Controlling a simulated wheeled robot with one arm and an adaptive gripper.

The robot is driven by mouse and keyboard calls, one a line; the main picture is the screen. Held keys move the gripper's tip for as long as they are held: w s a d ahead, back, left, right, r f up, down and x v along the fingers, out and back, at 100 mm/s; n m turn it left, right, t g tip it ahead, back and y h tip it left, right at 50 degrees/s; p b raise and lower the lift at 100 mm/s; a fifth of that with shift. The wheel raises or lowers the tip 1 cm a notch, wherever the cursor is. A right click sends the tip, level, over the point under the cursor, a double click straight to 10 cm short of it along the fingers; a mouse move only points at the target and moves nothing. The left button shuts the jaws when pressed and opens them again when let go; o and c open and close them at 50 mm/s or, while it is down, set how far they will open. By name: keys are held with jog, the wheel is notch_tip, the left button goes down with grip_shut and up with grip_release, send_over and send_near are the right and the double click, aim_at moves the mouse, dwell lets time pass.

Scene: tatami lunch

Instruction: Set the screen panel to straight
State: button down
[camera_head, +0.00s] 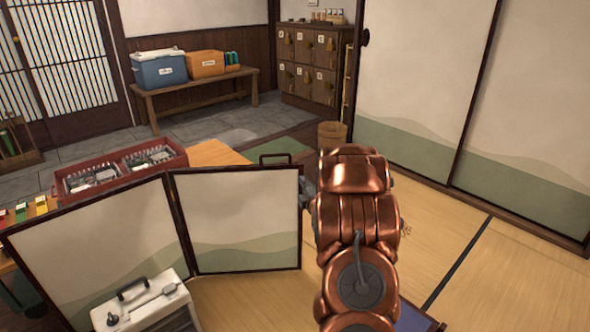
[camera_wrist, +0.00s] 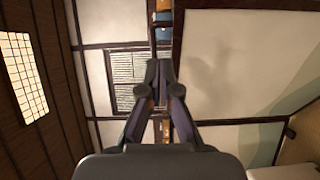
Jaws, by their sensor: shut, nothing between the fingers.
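A low folding screen stands in the head view. Its left panel (camera_head: 95,245) and right panel (camera_head: 235,215) are pale with green hills and dark frames. They meet at an angle at a dark upright hinge edge, so the screen is bent there. My copper arm stands just right of the right panel's outer edge. My gripper (camera_wrist: 159,75) shows in the wrist view with its fingertips together and nothing between them. In the head view the arm mostly hides it, so I cannot tell whether it touches the panel.
A white case (camera_head: 145,305) with a dark handle stands before the left panel. A red crate (camera_head: 125,187) is behind the screen. A bench (camera_head: 200,91) holds a blue cooler (camera_head: 160,70) and an orange box (camera_head: 205,64). Tatami at right is clear beside sliding doors (camera_head: 430,80).

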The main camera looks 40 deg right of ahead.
jog(key=b+x, duration=0.2)
jog(key=x, duration=1.1)
jog(key=shift+w+d, duration=0.2)
jog(key=shift+w, duration=0.15)
